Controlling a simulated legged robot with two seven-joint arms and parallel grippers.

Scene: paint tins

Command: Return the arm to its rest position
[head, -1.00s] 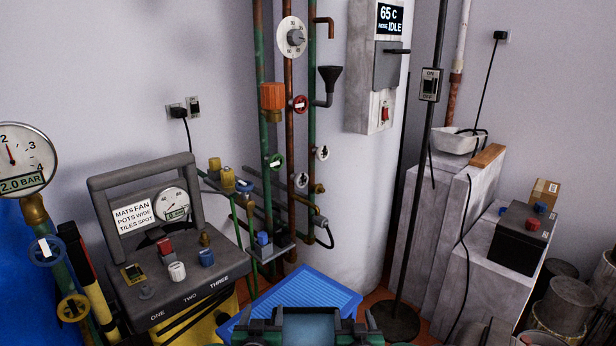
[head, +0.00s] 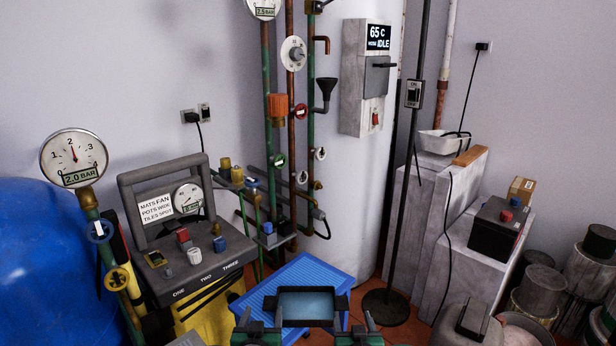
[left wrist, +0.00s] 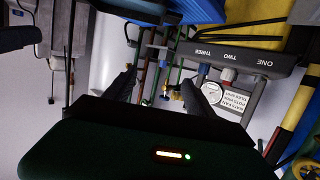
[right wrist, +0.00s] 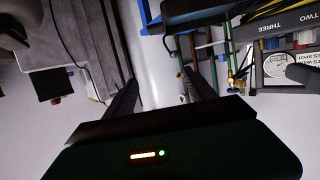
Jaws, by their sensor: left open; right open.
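My left gripper (head: 260,322) is at the bottom middle of the head view, open, with nothing seen between its fingers. My right gripper (head: 354,325) is beside it to the right, also open and empty. Between them is a dark-rimmed tray (head: 280,308) with a pale blue inside, in front of a blue ribbed surface (head: 325,268). The left wrist view shows the two spread fingers (left wrist: 160,88) with pipes and the control box beyond. The right wrist view shows spread fingers (right wrist: 163,88) against the wall. I see no contact with any object.
The labelled control box (head: 205,270) stands left, beside a pressure gauge (head: 74,158) and blue tank (head: 45,260). Pipes (head: 290,150) rise behind. A black stand (head: 386,306), grey blocks (head: 425,235), a battery (head: 497,228) and several tins (head: 540,290) are at right.

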